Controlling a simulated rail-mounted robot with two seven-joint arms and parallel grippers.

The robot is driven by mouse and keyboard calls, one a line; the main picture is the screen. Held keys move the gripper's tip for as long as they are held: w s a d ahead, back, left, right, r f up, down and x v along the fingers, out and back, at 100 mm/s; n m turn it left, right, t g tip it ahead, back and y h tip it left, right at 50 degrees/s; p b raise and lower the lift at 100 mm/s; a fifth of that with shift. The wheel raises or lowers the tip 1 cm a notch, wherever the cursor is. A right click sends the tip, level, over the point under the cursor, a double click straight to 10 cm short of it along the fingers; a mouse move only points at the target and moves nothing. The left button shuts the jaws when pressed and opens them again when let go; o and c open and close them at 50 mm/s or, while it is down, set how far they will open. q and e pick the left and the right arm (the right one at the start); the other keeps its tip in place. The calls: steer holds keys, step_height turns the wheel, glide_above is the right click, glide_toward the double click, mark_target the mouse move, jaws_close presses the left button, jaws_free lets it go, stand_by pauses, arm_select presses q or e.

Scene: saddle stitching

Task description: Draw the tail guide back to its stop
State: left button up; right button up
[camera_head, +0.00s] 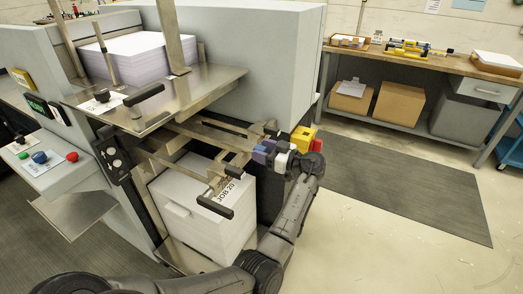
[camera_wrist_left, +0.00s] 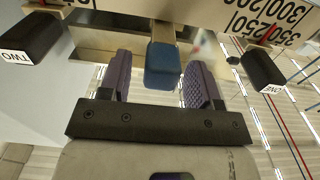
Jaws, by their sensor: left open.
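My left gripper (camera_head: 268,152) has purple pads and stands at the right end of the metal guide frame (camera_head: 240,144) on the machine. In the left wrist view its two fingers are open, one on each side of a blue grip (camera_wrist_left: 160,68). The blue grip sits on the end of a metal bar, with a visible gap to each pad. I cannot tell for certain that this bar is the tail guide. Black handles marked TWO (camera_wrist_left: 28,40) and ONE (camera_wrist_left: 265,68) flank it. A number scale (camera_wrist_left: 270,20) runs behind. My right gripper is not in view.
A paper stack (camera_head: 137,57) lies on the upper tray. Another stack (camera_head: 195,215) stands under the guide frame. Yellow and red parts (camera_head: 303,140) sit close beside my gripper. The control panel (camera_head: 45,160) is at left. Floor around the dark mat (camera_head: 400,190) is clear.

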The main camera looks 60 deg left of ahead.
arm_select(q)
steer(key=shift+s+a, duration=0.2)
steer(key=shift+a, duration=0.1)
steer(key=shift+c, duration=0.4)
jaws_close()
